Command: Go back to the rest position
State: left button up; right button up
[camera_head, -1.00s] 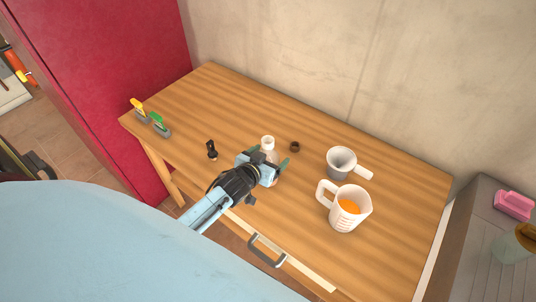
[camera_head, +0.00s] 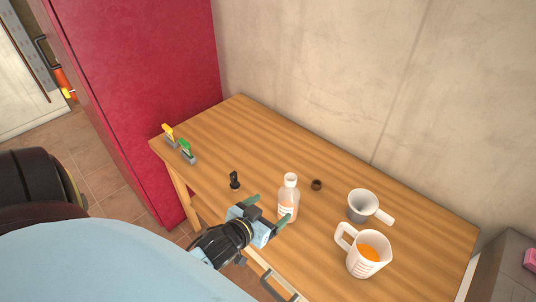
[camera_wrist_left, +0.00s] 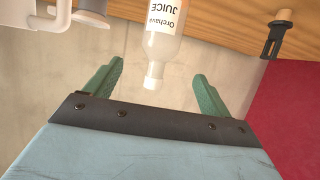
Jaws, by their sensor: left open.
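My left gripper (camera_head: 268,211) is open and empty at the front of the wooden table. In the left wrist view my left gripper (camera_wrist_left: 157,85) shows two green fingers spread apart. The bottle (camera_wrist_left: 163,35), with a label reading "JUICE", shows beyond the gap between them, and neither finger appears to touch it. My right gripper is not in view.
On the table (camera_head: 260,135) stand a grey cup (camera_head: 360,206), a measuring jug (camera_head: 357,265) with orange liquid, a small dark cap (camera_head: 316,185), a black stopper-like item (camera_head: 234,181) and yellow and green clips (camera_head: 187,151). A red cabinet (camera_head: 150,90) borders the left.

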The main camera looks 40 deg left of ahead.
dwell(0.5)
pick_arm(q)
jog(key=s+d+r+m+g, duration=0.1)
jog(key=s+d+g, duration=0.15)
jog(key=s, duration=0.25)
jog(key=s+d+r+m+g+h, duration=0.1)
jog(key=s+d+g, duration=0.1)
jog(key=s+g, duration=0.25)
jog(key=s+d+r+g, duration=0.2)
jog(key=s+g, duration=0.1)
jog(key=s, duration=0.3)
notch_tip(320, 180, down, 29)
jog(key=s+g+b, duration=0.1)
jog(key=b, duration=0.3)
jog(key=s+a+f+b, duration=0.1)
jog(key=s+f, duration=0.7)
jog(key=f, duration=0.1)
jog(key=s+a+f+g+b, duration=0.1)
jog(key=s+f+b, duration=0.1)
jog(key=s+f, duration=0.6)
jog(key=shift+s+a+f+m+g, duration=0.2)
jog(key=shift+a+f+m+g, duration=0.15)
jog(key=shift+f, duration=0.5)
jog(key=shift+d, duration=0.1)
